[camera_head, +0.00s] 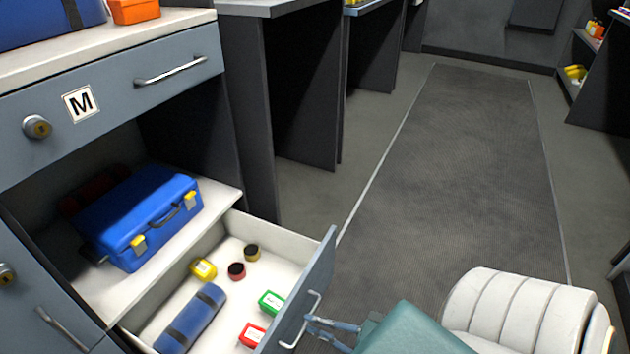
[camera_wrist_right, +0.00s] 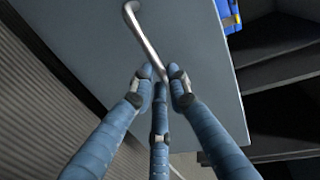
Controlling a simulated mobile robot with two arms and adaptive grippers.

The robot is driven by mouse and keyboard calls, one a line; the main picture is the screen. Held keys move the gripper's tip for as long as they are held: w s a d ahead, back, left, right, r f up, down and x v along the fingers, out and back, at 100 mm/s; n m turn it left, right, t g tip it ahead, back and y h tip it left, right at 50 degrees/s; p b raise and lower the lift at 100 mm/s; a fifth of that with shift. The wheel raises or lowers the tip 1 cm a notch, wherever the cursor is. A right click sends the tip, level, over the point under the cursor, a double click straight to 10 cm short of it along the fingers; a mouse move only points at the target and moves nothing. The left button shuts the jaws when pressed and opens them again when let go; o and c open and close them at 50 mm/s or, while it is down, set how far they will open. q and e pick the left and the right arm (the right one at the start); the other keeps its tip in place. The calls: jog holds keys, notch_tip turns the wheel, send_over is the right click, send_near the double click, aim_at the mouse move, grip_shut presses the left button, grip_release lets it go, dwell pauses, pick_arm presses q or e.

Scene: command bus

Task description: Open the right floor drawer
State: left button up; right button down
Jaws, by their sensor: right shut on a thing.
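The floor drawer (camera_head: 235,232) stands pulled out below the cabinet in the head view, with several small items in it. Its blue-grey front (camera_head: 322,262) carries a metal bar handle (camera_head: 306,322). My right gripper (camera_head: 318,324) is at that handle, its blue fingers closed around it. In the right wrist view the fingers (camera_wrist_right: 162,85) meet at the lower end of the handle (camera_wrist_right: 142,32), against the drawer front (camera_wrist_right: 90,45). My left gripper is not in view.
A blue case (camera_head: 140,222) lies on the shelf above the drawer. The drawer marked M (camera_head: 120,95) above is closed. A white seat (camera_head: 520,312) stands at the lower right. The dark aisle floor (camera_head: 440,170) is clear.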

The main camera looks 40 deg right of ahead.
jog(key=c, duration=1.7)
grip_release()
jog(key=shift+o, duration=0.2)
jog(key=v, duration=1.2)
